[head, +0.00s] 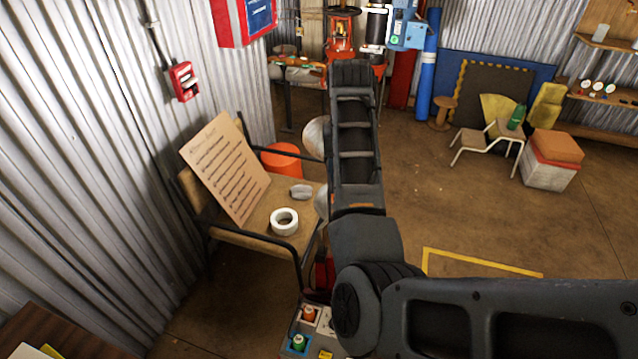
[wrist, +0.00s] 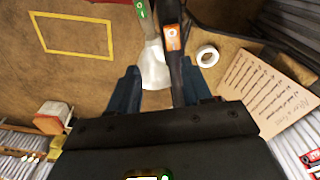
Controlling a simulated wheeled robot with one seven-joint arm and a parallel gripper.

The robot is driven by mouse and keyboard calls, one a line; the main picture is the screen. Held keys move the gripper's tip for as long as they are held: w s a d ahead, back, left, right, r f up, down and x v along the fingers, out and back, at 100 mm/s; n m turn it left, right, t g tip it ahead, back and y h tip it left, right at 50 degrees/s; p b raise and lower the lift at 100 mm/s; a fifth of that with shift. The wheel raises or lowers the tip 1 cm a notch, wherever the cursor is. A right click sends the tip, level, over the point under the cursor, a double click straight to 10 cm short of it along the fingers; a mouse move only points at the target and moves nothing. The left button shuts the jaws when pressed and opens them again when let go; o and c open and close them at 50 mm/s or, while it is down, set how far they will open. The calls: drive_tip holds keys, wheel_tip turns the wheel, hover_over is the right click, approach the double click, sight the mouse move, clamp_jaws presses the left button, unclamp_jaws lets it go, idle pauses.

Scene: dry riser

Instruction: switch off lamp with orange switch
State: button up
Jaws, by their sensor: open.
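My gripper (wrist: 159,72) is open in the wrist view, with a dark finger on each side and nothing held. A pale, cone-like lamp shade (wrist: 155,65) shows between and beyond the fingertips. Just above it in that picture is an orange switch (wrist: 172,38) with a white ring mark on a dark strip. A green switch (wrist: 140,9) is to its left. In the head view, an orange knob (head: 309,314) and a green knob (head: 298,342) show at the bottom; I cannot tell if they match the wrist-view switches. My arm hides much of this area.
A wooden-seated chair (head: 244,240) by the wall holds a written board (head: 226,168) and a tape roll (head: 284,222). An orange bucket (head: 281,158) stands behind it. Open floor lies right of my arm, with a yellow floor line (head: 480,264).

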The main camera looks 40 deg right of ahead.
drive_tip(key=shift+w+a, duration=0.45)
drive_tip(key=shift+w, duration=0.25)
drive_tip(key=shift+s+a+f+y, duration=0.15)
drive_tip(key=shift+f+y, duration=0.15)
drive_tip(key=shift+f, duration=1.7)
drive_tip(key=shift+a+f, duration=0.1)
drive_tip(key=shift+f, duration=1.2)
clamp_jaws()
